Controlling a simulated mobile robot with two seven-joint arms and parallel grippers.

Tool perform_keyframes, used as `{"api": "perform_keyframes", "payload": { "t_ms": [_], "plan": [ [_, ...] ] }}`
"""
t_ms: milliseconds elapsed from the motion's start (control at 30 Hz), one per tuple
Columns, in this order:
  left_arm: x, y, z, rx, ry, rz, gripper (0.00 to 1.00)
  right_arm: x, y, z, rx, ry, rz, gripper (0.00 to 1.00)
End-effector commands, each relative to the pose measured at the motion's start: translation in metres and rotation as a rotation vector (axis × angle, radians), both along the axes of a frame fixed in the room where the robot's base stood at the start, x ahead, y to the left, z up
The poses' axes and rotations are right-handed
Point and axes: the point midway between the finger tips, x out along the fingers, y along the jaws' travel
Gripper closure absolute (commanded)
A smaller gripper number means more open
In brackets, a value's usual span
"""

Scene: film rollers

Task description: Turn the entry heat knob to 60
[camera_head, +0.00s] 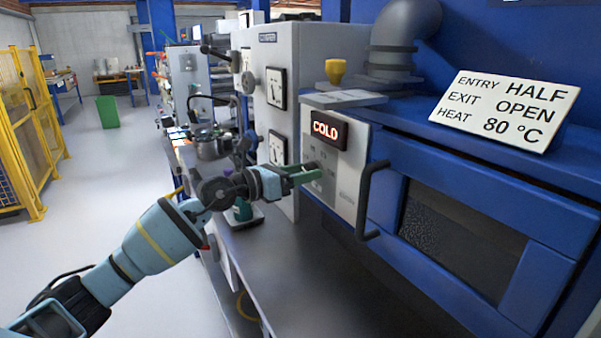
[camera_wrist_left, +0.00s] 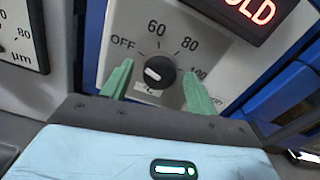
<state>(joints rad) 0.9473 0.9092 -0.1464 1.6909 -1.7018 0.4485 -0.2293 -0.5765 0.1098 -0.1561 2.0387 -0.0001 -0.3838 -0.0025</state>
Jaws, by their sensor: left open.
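The heat knob (camera_wrist_left: 159,72) is a round black knob with a white mark on its left side, on a pale panel (camera_wrist_left: 125,25) in the left wrist view. Its dial reads OFF, 60, 80 and 100; the mark appears to face the OFF side. My left gripper (camera_wrist_left: 158,69) is open, its green fingers on either side of the knob; I cannot tell whether they touch it. In the head view my left gripper (camera_head: 312,171) is at the panel and hides the knob. A lit display (camera_head: 325,130) above it reads COLD. My right gripper is not in view.
A black door handle (camera_head: 365,200) sticks out just right of the panel. A card (camera_head: 507,110) on the blue machine (camera_head: 480,170) reads ENTRY HALF, EXIT OPEN, HEAT 80 °C. A grey cabinet with gauges (camera_head: 277,88) stands to the left.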

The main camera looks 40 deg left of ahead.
Motion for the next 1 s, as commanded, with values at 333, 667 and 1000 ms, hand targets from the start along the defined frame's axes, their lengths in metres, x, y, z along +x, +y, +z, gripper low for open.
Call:
{"api": "perform_keyframes", "payload": {
  "t_ms": [333, 667, 1000],
  "plan": [
    [-0.0002, 0.0003, -0.0002, -0.001, 0.000, 0.000, 0.74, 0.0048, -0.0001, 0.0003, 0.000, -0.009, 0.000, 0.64],
    [-0.0003, 0.0004, -0.0003, 0.018, -0.007, 0.001, 0.86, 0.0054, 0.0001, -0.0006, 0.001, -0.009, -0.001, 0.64],
    [-0.0003, 0.0003, -0.0015, 0.189, -0.078, 0.001, 0.86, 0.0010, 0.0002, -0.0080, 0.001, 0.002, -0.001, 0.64]
  ]
}}
